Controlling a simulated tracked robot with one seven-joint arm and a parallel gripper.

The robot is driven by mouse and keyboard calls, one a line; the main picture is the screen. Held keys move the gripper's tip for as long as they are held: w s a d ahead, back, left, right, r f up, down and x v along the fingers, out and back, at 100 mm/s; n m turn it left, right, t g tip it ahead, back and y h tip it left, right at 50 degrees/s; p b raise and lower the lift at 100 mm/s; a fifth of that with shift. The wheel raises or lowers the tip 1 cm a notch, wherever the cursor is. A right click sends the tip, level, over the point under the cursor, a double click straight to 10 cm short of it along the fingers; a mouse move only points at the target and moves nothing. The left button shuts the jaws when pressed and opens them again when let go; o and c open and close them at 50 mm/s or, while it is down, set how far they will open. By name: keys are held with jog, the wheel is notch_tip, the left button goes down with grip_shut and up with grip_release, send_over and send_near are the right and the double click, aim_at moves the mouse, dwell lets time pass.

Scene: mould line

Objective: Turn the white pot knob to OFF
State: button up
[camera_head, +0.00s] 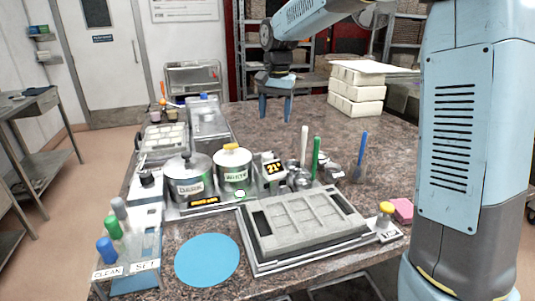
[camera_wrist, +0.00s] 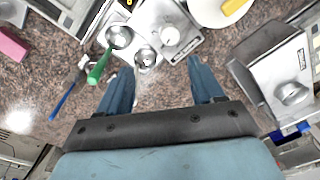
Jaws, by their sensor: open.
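The white pot (camera_head: 232,168) has a "WHITE" label and a yellow-handled lid. It stands beside the dark pot (camera_head: 189,182) on a metal warmer. A small green-ringed dial (camera_head: 240,194) is on the warmer front below the white pot. Its setting is too small to read. My gripper (camera_head: 276,112) is open and empty, pointing down over the counter behind the pots, apart from them. In the wrist view, its two fingers (camera_wrist: 161,80) are spread. The white lid (camera_wrist: 212,9) shows only partly at that view's top edge. The dial cannot be made out there.
Ladles (camera_wrist: 118,37) and a green-handled tool (camera_wrist: 98,68) stand close to my gripper. A mould (camera_head: 305,215) lies in front, beside a blue mat (camera_head: 207,260). White blocks (camera_head: 356,88) are stacked at the back right. The counter (camera_head: 305,115) beneath my gripper is clear.

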aim_at(267, 155)
jog(key=f, duration=0.5)
jog(key=w+a+f, duration=0.1)
jog(key=f, duration=0.4)
jog(key=w+a+f, duration=0.1)
jog(key=f, duration=0.4)
jog(key=c, duration=1.1)
